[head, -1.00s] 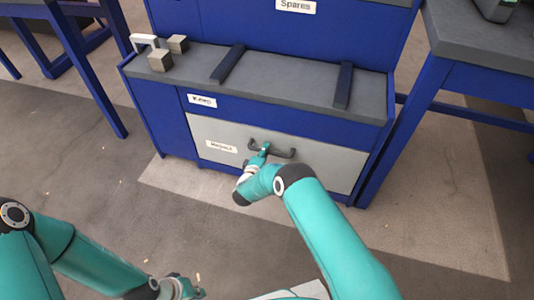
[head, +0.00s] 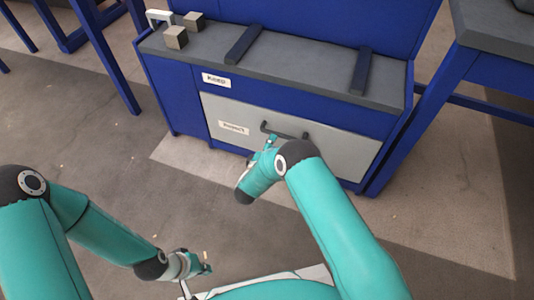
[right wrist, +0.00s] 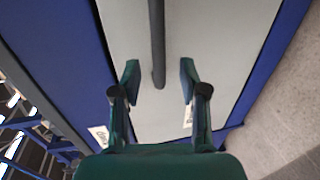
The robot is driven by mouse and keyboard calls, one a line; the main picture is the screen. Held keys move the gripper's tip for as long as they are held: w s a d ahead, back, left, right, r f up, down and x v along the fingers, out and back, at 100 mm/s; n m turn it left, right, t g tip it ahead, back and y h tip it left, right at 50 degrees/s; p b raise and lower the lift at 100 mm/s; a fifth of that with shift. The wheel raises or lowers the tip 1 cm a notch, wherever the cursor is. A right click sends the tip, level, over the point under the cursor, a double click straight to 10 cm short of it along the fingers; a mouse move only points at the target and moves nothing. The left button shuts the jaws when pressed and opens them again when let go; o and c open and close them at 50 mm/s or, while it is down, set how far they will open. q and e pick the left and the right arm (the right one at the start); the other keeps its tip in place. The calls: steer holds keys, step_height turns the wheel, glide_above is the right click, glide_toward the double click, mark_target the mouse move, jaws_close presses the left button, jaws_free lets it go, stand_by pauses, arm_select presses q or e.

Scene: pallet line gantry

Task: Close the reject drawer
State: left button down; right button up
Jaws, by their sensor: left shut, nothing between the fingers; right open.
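The reject drawer (head: 345,145) has a light grey front with a white label and sits low in the blue cabinet. Its front looks about flush, but I cannot tell whether a small gap is left. Its dark bar handle (head: 296,135) also shows in the right wrist view (right wrist: 157,40). My right gripper (head: 272,139) is at the handle's left end in the head view. In the right wrist view its open fingers (right wrist: 159,72) lie either side of the handle's end, with no visible contact. My left gripper (head: 207,266) is shut and empty, low over the floor.
A "Keep" label (head: 216,80) marks the blue panel above the drawer. The grey cabinet top (head: 305,62) carries two dark rails, small blocks (head: 176,38) and a pale bracket. A blue-legged table (head: 480,50) stands close on the right. The floor in front is clear.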

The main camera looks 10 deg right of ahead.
steer(key=v, duration=0.5)
stand_by(0.4)
steer(key=s+d+m+g+y, duration=0.2)
steer(key=s+d, duration=0.1)
steer(key=d, duration=1)
steer(key=s+a+f+m+g+y, duration=0.25)
steer(key=s+a+m+y, duration=0.2)
steer(key=s, duration=0.45)
steer(key=s+a+f+m+g+y, duration=0.1)
steer(key=s+a+m+g+y, duration=0.3)
steer(key=s, duration=0.6)
steer(key=s+a+f+m+g+y, duration=0.25)
steer(key=s+a+g, duration=0.2)
steer(key=s, duration=0.45)
step_height(320, 180, up, 38)
steer(key=p, duration=3.6)
steer(key=shift+a+f+t+p, duration=0.25)
steer(key=shift+a+t+p, duration=0.05)
steer(key=shift+a+p, duration=0.05)
